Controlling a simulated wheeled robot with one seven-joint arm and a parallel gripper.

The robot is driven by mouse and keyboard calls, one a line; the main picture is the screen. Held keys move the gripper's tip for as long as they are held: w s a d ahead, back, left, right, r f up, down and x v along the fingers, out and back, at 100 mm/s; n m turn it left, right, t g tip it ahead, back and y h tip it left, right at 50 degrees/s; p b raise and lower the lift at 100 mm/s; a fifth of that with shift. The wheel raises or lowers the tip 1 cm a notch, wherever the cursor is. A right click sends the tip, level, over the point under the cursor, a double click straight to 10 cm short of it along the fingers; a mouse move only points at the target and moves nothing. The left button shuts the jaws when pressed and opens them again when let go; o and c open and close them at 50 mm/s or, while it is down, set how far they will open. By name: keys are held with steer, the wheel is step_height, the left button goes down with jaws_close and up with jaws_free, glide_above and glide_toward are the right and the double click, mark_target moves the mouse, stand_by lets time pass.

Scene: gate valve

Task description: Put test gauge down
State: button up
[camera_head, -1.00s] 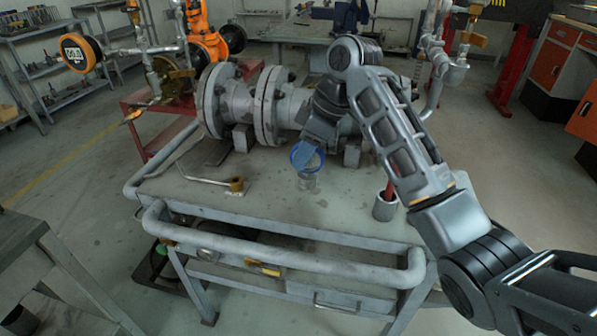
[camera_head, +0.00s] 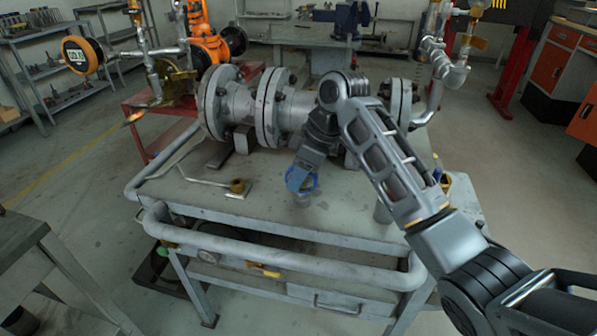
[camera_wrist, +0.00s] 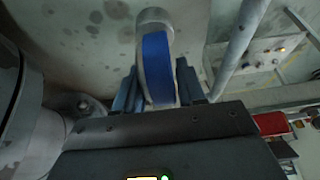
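The test gauge (camera_head: 313,184) has a blue ring and a grey stem below it. In the wrist view the blue-banded gauge (camera_wrist: 157,66) stands between my two fingers. My gripper (camera_head: 299,179) is closed around it, over the front part of the grey table (camera_head: 260,222). The stem points down toward the tabletop. I cannot tell whether it touches the surface. My fingers hide part of the ring.
A large flanged valve (camera_head: 265,105) lies along the table's back. A bent rod with a brass end (camera_head: 237,186) lies left of the gauge. A grey cup (camera_head: 381,214) to the right is partly behind my arm. A pipe rail (camera_head: 280,256) runs along the front.

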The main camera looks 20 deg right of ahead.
steer(key=o, duration=0.3)
steer(key=shift+o, duration=0.2)
steer(key=p+v, duration=0.1)
steer(key=v, duration=1.1)
steer(key=shift+r, duration=0.25)
steer(key=shift+f, duration=0.1)
